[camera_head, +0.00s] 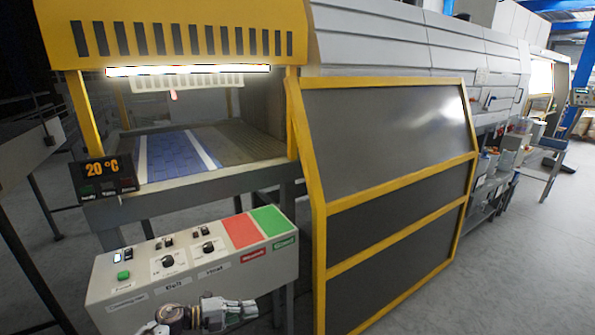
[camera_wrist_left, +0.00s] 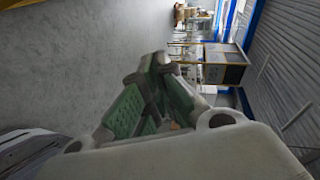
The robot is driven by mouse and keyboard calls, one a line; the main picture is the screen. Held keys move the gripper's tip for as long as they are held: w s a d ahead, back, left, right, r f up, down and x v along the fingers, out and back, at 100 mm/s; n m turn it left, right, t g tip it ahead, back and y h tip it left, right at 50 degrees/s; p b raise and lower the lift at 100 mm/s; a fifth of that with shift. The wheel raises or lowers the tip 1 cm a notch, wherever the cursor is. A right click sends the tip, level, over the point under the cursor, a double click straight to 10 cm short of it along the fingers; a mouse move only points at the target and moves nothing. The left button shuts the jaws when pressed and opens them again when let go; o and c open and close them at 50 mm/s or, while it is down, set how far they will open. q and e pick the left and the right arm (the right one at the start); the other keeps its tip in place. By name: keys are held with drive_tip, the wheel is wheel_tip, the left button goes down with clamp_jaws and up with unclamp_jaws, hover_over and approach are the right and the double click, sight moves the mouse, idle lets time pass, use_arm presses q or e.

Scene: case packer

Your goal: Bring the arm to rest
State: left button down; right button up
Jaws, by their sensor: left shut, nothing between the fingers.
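My left gripper (camera_head: 246,309) is low in the head view, in front of the control box (camera_head: 190,270). It is shut and empty. In the left wrist view its green-padded fingers (camera_wrist_left: 158,62) come together at the tips, with floor and far shelving behind them. The control box carries a red pad (camera_head: 240,231), a green pad (camera_head: 272,220), a green button (camera_head: 123,275) and black knobs (camera_head: 168,261). The gripper's tips look close to the box's lower front; the picture does not settle whether they touch. My right gripper does not show.
The yellow-framed machine (camera_head: 395,180) with dark panels stands right of the box. Its conveyor (camera_head: 180,155) lies behind, under a lit hood. A temperature display (camera_head: 103,172) reads 20 °C. A metal frame stands at left. The grey floor (camera_head: 500,270) is open at right.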

use_arm(q)
drive_tip(key=a+f+n+t+y, duration=0.35)
drive_tip(key=f+n, duration=0.25)
drive_tip(key=f, duration=0.2)
drive_tip(key=a+f+n+t+y, duration=0.25)
drive_tip(key=a+f+n, duration=0.2)
drive_tip(key=f, duration=0.35)
drive_tip(key=s+a+f+n+g+y, duration=0.1)
drive_tip(key=s+a+f+n+y, duration=0.25)
drive_tip(key=s+f, duration=0.4)
drive_tip(key=s+a+f+n+y, duration=0.2)
drive_tip(key=s+f+n, duration=0.25)
drive_tip(key=f, duration=0.55)
drive_tip(key=s+f+n+g+y, duration=0.1)
drive_tip(key=s+f, duration=0.5)
drive_tip(key=s, duration=0.7)
drive_tip(key=s+d+f+n+g, duration=0.1)
drive_tip(key=s+f+n+g, duration=0.3)
drive_tip(key=s, duration=0.9)
drive_tip(key=s+d+f+n+g+y, duration=0.1)
drive_tip(key=s+f+n+g, duration=0.2)
drive_tip(key=s+f, duration=0.6)
drive_tip(key=s+g, duration=0.1)
drive_tip(key=s, duration=0.4)
drive_tip(key=shift+d+g+y, duration=0.2)
drive_tip(key=shift+g+y, duration=0.15)
drive_tip(key=shift+g, duration=0.05)
drive_tip(key=shift+w, duration=0.1)
